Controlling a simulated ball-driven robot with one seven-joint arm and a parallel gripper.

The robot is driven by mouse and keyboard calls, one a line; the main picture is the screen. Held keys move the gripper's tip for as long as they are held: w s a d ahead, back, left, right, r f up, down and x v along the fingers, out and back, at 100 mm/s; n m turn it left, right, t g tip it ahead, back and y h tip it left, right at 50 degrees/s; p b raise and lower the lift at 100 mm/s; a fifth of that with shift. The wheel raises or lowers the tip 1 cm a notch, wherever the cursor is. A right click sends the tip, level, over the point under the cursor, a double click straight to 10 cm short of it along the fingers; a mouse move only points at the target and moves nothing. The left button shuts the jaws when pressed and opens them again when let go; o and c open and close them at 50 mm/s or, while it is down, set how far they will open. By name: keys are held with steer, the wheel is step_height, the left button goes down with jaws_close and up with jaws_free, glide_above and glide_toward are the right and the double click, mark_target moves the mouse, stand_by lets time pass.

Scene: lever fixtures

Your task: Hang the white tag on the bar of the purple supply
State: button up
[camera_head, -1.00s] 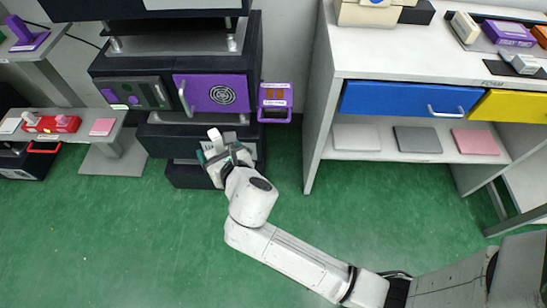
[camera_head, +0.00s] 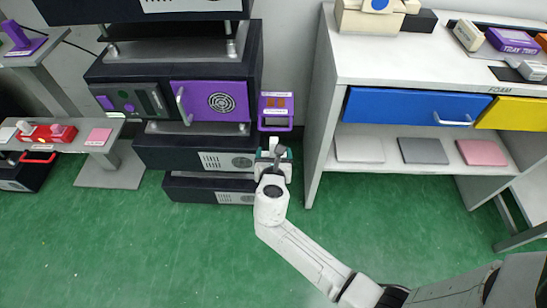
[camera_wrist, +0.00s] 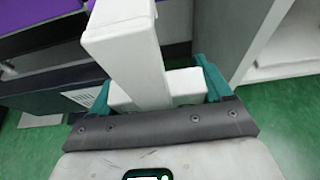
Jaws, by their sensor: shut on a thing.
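The purple supply (camera_head: 276,103) is a small purple box with an orange-brown panel on the wall beside the dark cabinet stack. Its purple bar (camera_head: 276,128) crosses its lower front. My gripper (camera_head: 273,155) is just below the bar in the head view, with its teal fingers shut on the white tag (camera_head: 273,144). In the wrist view the tag (camera_wrist: 135,55) is a thick white piece with a crosspiece between the fingers (camera_wrist: 157,90) and a long stem rising away from them. The tag looks apart from the bar, but the depth gap is hard to tell. The wrist view does not clearly show the bar.
The dark cabinet stack (camera_head: 199,151) with a purple door (camera_head: 209,100) and its silver handle (camera_head: 183,106) stands left. A grey shelf unit (camera_head: 317,118) with a blue drawer (camera_head: 415,107) stands close on the right. The green floor (camera_head: 180,250) in front is clear.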

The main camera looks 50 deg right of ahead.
steer(key=r+b+x, duration=0.1)
steer(key=b+x, duration=0.2)
steer(key=x, duration=0.3)
steer(key=shift+w+d, duration=0.35)
steer(key=shift+d, duration=0.15)
steer(key=shift+f, duration=0.1)
stand_by(0.4)
steer(key=o, duration=1)
steer(key=shift+c, duration=0.2)
steer(key=p+v, duration=0.3)
steer(key=v, duration=0.7)
steer(key=shift+s+a+r, duration=0.2)
steer(key=shift+a, duration=0.1)
